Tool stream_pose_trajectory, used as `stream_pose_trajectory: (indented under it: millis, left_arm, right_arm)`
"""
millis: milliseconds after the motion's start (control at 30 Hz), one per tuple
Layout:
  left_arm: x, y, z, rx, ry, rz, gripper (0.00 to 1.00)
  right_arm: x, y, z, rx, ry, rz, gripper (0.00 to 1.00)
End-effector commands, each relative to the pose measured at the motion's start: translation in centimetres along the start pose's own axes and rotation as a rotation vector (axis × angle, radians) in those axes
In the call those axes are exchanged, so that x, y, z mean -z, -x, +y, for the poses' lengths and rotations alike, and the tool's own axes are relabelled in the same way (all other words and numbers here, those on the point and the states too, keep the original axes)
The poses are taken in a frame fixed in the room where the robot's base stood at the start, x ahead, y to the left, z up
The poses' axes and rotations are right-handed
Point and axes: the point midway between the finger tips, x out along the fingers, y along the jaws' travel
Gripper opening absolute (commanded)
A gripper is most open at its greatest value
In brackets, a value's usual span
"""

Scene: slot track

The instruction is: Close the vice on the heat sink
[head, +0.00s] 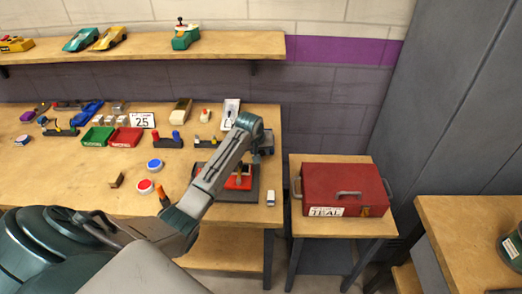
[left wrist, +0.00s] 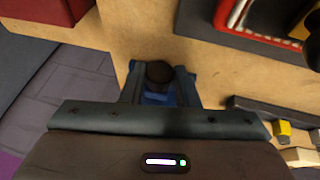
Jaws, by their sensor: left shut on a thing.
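My left gripper (head: 266,152) points down at the right end of the workbench, under the raised end of my arm. In the left wrist view the two fingers (left wrist: 158,84) are closed on a dark round knob (left wrist: 158,72). Blue parts of what looks like the vice (left wrist: 155,98) show below and beside the knob, between the fingers. In the head view a small blue-grey part of the vice (head: 273,139) shows beside the gripper. I cannot make out the heat sink or the jaw gap. My right gripper is not in view.
A dark board with a red tray (head: 240,182) lies under my forearm on the workbench (head: 60,185). Green (head: 97,137) and red bins (head: 126,138) stand farther left. A red toolbox (head: 345,188) is on a side table to the right, beyond a gap.

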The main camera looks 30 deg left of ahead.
Motion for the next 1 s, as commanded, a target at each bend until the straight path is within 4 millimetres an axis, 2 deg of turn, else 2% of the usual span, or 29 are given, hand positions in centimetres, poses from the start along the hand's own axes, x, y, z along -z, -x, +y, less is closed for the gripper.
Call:
stream_pose_trajectory:
  millis: [267,500,733,1000]
  left_arm:
    - [0.2,0.5,0.6,0.135,-0.056,-0.003,0.05]
    - [0.1,0.2,1.0,0.337,-0.142,-0.003,0.05]
    - [-0.1,-0.3,1.3,0.538,-0.226,-0.003,0.05]
    - [-0.3,-0.9,1.6,0.758,-0.316,0.000,0.05]
  right_arm:
    - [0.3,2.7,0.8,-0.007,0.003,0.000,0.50]
    - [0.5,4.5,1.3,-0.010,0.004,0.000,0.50]
    - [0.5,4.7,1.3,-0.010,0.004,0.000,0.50]
    - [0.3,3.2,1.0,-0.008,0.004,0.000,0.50]
